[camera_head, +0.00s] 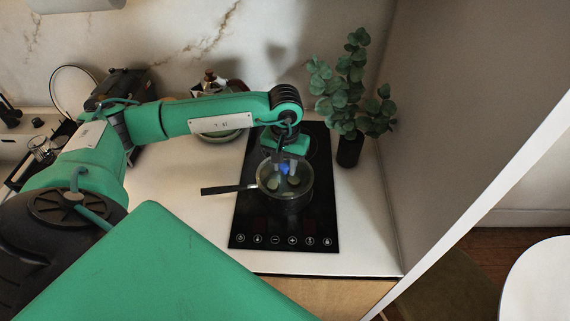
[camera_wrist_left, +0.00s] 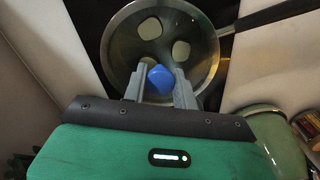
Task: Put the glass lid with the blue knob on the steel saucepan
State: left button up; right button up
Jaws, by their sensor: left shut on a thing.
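The steel saucepan (camera_head: 300,198) stands on the black hob, its dark handle (camera_head: 222,189) pointing left. In the left wrist view the saucepan (camera_wrist_left: 214,62) fills the upper middle. My left gripper (camera_head: 283,164) reaches down over the pan and is shut on the blue knob (camera_head: 285,170) of the glass lid. In the left wrist view the knob (camera_wrist_left: 160,78) sits between the two grey fingers. The clear lid (camera_wrist_left: 165,45) lies over the pan's mouth, looking roughly centred. I cannot tell whether it touches the rim. Pale round pieces show through it. My right gripper is not in view.
A plant in a dark vase (camera_head: 349,150) stands right of the hob (camera_head: 262,230), near the wall. The white counter (camera_head: 180,190) left of the hob is clear.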

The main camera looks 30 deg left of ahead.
pick_arm(q)
jog(key=o, duration=1)
jog(key=shift+o, duration=0.4)
jog(key=shift+r, duration=0.1)
